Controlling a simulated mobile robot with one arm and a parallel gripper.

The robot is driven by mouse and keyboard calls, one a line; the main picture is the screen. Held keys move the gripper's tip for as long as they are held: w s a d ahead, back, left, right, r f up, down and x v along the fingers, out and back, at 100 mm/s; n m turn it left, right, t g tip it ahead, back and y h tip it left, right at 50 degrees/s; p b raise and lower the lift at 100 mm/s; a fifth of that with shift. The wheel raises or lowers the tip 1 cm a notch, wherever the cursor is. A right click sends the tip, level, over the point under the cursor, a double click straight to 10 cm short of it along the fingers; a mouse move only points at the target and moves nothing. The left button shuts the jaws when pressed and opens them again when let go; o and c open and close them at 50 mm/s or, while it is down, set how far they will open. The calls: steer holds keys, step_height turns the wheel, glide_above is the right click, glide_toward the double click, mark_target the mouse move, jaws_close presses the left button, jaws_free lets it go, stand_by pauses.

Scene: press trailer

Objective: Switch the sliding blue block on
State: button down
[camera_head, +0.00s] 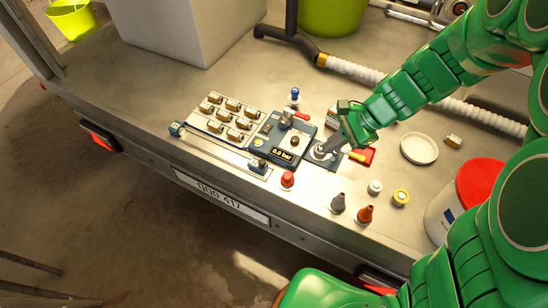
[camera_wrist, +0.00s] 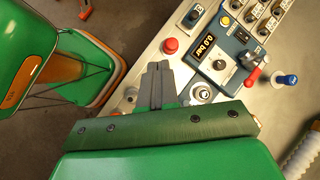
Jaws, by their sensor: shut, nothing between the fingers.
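A long slide rail (camera_head: 215,149) runs along the front edge of the trailer bed. A small blue block (camera_head: 177,129) sits at its left end. A dark blue-grey block with a black knob (camera_head: 258,165) is at its right end; this end also shows in the wrist view, where the block (camera_wrist: 193,15) is near the top. I cannot tell for sure which of the two slides. My gripper (camera_head: 325,150) is shut and empty, right of the gauge panel, over or beside a round metal button. In the wrist view its grey fingers (camera_wrist: 158,70) are together, apart from the rail.
The gauge panel (camera_head: 272,143) reads 0.0 bar and has a red lever. A red button (camera_head: 287,179) stands by the rail's right end. Several switches (camera_head: 226,114) lie behind the rail. A blue knob (camera_head: 295,95) and two nozzles (camera_head: 338,202) stand nearby.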

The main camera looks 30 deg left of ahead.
steer(key=w+a+f+m+y, duration=0.1)
steer(key=w+a+f+m, duration=0.3)
steer(key=a+f, duration=0.3)
step_height(320, 180, down, 3)
steer(key=shift+w+r, duration=0.2)
steer(key=shift+w, duration=0.15)
steer(key=x, duration=0.9)
steer(key=shift+s+a+f, duration=0.15)
steer(key=shift+a+f, duration=0.05)
steer(key=shift+f, duration=0.05)
steer(key=shift+s+a+f, duration=0.2)
steer(key=shift+s+a, duration=0.1)
steer(key=shift+a, duration=0.3)
steer(key=shift+s+a+f, duration=0.15)
steer(key=shift+s+a, duration=0.15)
steer(key=shift+a, duration=0.3)
steer(key=shift+s+a+f, duration=0.1)
steer(key=shift+s+a, duration=0.2)
steer(key=shift+a, duration=0.35)
steer(key=shift+a, duration=0.1)
steer(key=a, duration=2.3)
steer(key=shift+a+f, duration=0.1)
